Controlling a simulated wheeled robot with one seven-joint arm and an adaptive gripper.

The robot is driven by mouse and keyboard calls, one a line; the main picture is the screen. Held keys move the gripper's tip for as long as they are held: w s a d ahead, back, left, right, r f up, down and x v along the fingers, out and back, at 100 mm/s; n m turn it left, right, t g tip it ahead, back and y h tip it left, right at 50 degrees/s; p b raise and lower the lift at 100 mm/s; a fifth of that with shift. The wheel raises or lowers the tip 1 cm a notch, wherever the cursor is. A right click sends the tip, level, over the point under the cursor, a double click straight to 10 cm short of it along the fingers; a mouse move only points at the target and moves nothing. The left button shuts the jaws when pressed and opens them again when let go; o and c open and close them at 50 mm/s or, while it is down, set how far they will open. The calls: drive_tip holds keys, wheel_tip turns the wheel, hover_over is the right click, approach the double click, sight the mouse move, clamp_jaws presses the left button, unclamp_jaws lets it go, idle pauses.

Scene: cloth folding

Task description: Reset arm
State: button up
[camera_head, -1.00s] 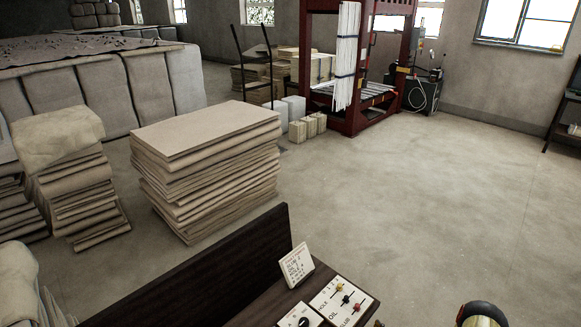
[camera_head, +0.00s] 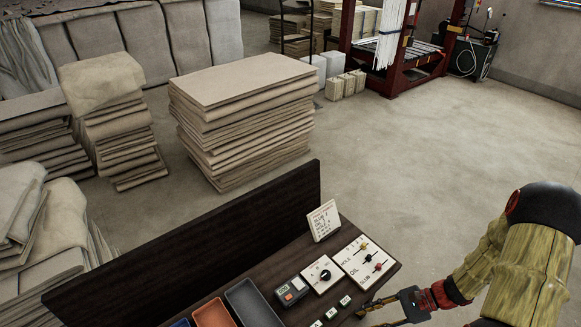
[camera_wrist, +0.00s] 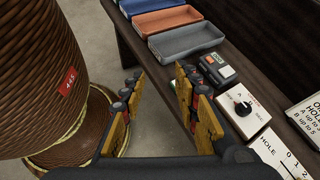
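My arm comes in from the right in the head view, and my gripper (camera_head: 375,312) is low in the picture, just right of the table's (camera_head: 262,247) near edge. Bare floor shows between the fingers. The fingers are close to the table's edge.
A large brown ribbed spool (camera_wrist: 38,80) stands left in the wrist view. Cloth stacks (camera_head: 245,120) stand behind; floor at right is clear.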

drive_tip(key=s+r+n+t+h+p, duration=0.15)
drive_tip(key=r+n+h, duration=0.25)
drive_tip(key=r, duration=0.6)
drive_tip(key=s+d+r+n+h, duration=0.1)
drive_tip(key=s+r+n+h, duration=0.3)
drive_tip(key=r, duration=0.6)
drive_tip(key=s+r+n+t+h+p, duration=0.1)
drive_tip(key=r+n+h, duration=0.35)
drive_tip(key=r, duration=0.55)
drive_tip(key=s+a+r+n+t, duration=0.2)
drive_tip(key=a+r, duration=0.3)
drive_tip(key=r, duration=0.4)
drive_tip(key=shift+n+t+y+p, duration=0.35)
drive_tip(key=shift+n+t, duration=0.1)
drive_tip(key=shift+t, duration=0.4)
